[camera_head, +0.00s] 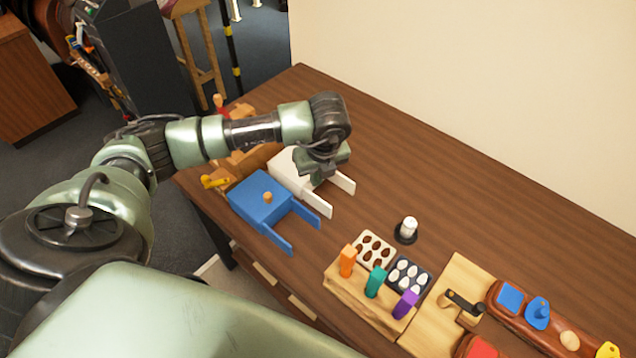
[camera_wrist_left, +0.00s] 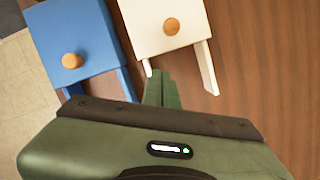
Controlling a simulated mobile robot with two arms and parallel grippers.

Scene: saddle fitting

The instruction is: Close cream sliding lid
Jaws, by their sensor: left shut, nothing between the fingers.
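The cream sliding lid box (camera_head: 288,172) stands on the brown table beside a blue one, its two rails reaching toward the right. In the left wrist view the cream lid (camera_wrist_left: 165,22) carries a round wooden knob (camera_wrist_left: 172,26) on top, and its rails extend past the lid's edge. My left gripper (camera_head: 318,178) is shut and empty. It is over the cream rails at the lid's right side, and my arm hides part of the box. My right gripper is not in view.
The blue box (camera_head: 262,197) with its own knob (camera_wrist_left: 71,61) and rails is close beside the cream one. A white-topped black piece (camera_head: 407,229), a peg rack (camera_head: 365,296) and a wooden board (camera_head: 450,285) are to the right. The table's back right is clear.

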